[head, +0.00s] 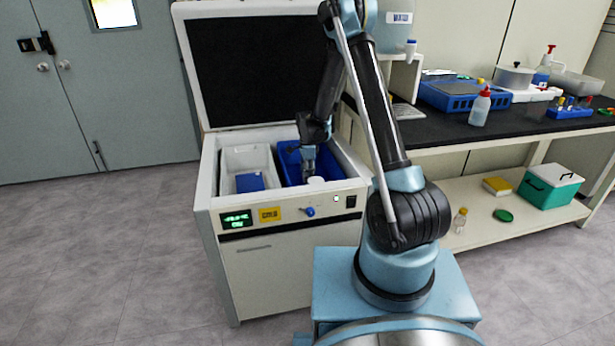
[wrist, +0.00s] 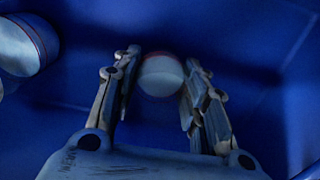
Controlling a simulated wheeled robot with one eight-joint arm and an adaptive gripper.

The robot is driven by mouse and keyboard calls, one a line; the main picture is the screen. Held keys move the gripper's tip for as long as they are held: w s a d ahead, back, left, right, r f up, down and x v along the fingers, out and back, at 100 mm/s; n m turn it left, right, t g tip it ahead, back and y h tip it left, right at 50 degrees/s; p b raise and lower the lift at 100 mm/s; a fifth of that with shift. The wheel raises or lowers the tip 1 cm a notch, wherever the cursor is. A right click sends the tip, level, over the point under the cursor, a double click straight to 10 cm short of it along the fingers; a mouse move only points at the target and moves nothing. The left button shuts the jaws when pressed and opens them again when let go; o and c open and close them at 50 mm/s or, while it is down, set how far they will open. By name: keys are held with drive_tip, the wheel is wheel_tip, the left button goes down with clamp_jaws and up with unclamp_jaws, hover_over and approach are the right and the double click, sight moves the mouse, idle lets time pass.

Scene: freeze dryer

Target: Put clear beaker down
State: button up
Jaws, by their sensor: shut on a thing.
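My gripper (wrist: 163,68) is inside the blue bin on the right side of the open freeze dryer; it also shows in the head view (head: 308,168). Its two fingers are shut on the clear beaker (wrist: 161,76), which looks pale and round with a thin red line at its rim. The beaker is between the fingertips, low in the blue bin (head: 290,154). Whether its base touches the bin floor I cannot tell.
A second pale round vessel with a red line (wrist: 22,45) is left of my gripper in the wrist view. The white compartment (head: 246,160) beside the bin holds a blue block (head: 249,182). The raised lid (head: 255,70) stands behind. A bench (head: 450,130) is to the right.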

drive_tip(key=shift+f, duration=0.3)
drive_tip(key=shift+f, duration=0.1)
drive_tip(key=o, duration=1.1)
